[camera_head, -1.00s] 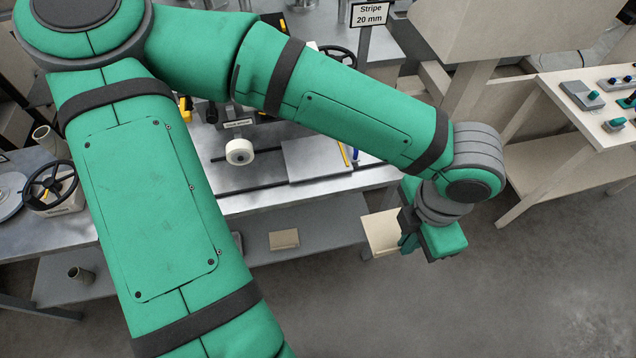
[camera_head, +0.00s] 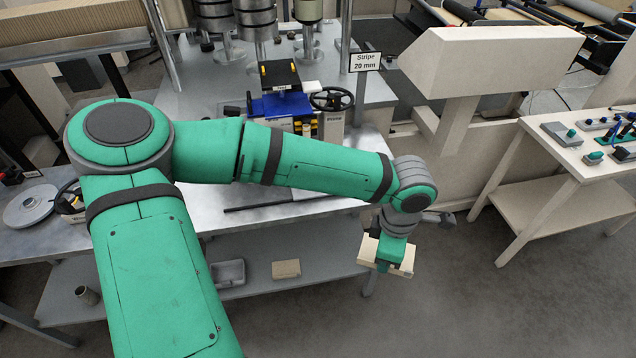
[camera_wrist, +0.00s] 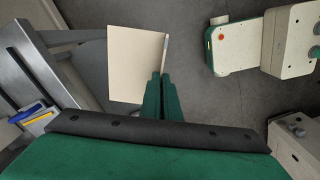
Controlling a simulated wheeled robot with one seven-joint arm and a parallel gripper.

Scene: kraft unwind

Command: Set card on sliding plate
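My gripper (camera_head: 384,264) is shut on the card (camera_head: 402,258), a flat beige sheet. It holds the card in the air over the floor, just off the table's front right corner. In the wrist view, the green fingers (camera_wrist: 162,97) close on the card's right edge, and the card's broad face (camera_wrist: 133,65) stands out to the left of them. The sliding plate cannot be made out in the head view, where my forearm covers that part of the table.
The steel table (camera_head: 225,225) lies behind my arm, with a handwheel (camera_head: 332,99) and a blue block (camera_head: 280,105) on it. A lower shelf holds a beige block (camera_head: 286,269) and a grey tray (camera_head: 228,273). A control desk (camera_head: 570,160) stands right. Floor in front is clear.

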